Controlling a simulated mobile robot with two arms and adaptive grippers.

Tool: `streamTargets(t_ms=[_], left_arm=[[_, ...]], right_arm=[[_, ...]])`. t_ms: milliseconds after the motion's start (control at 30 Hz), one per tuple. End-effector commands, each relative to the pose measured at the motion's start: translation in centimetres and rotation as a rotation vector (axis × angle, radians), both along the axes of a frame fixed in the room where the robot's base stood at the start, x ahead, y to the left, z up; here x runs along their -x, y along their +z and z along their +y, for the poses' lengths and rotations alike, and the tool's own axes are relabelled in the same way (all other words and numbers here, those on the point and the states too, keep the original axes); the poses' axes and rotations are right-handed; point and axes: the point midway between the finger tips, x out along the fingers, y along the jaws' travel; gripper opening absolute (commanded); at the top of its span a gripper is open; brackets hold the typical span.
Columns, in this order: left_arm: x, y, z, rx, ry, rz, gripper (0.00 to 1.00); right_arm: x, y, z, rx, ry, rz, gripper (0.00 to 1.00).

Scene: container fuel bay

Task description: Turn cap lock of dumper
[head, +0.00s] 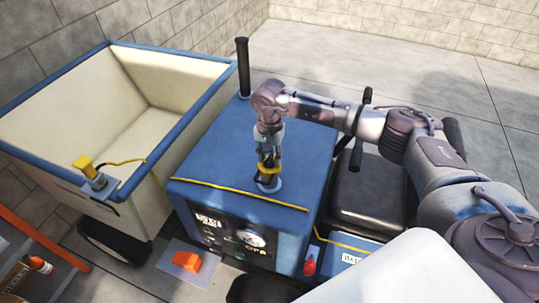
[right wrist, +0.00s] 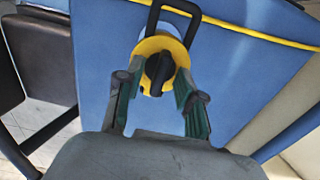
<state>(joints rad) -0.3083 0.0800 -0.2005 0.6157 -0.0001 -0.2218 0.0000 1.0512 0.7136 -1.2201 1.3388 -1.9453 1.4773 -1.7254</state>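The dumper has a blue body (head: 240,165) and a cream skip (head: 115,95) with a blue rim. A yellow round cap (right wrist: 160,55) with a black lock knob (right wrist: 158,68) sits on the blue top, with a black loop handle beside it. My right gripper (head: 268,168) points down over this cap. In the right wrist view its fingers (right wrist: 163,80) are apart, one on each side of the cap and knob. I cannot tell whether they touch it. The head view shows the cap mostly hidden by the fingers. My left gripper is not in view.
A dark upright pipe (head: 243,68) stands on the body's back corner. A black seat (head: 370,195) and lever lie right, beneath my right arm. A yellow piece (head: 83,163) sits on the skip's rim. Open floor lies behind.

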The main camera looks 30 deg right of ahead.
Motion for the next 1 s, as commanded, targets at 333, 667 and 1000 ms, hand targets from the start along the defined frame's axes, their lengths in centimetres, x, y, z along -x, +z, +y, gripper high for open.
streamTargets(t_ms=[333,667,1000], left_arm=[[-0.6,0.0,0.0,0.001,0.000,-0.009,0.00],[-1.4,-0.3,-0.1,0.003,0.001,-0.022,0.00],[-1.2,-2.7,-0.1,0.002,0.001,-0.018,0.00]], right_arm=[[0.0,0.1,0.0,-0.001,0.000,0.001,0.00],[0.0,-0.1,0.0,0.000,-0.029,0.000,0.00],[0.0,-0.3,0.0,0.000,-0.235,-0.001,0.00]])
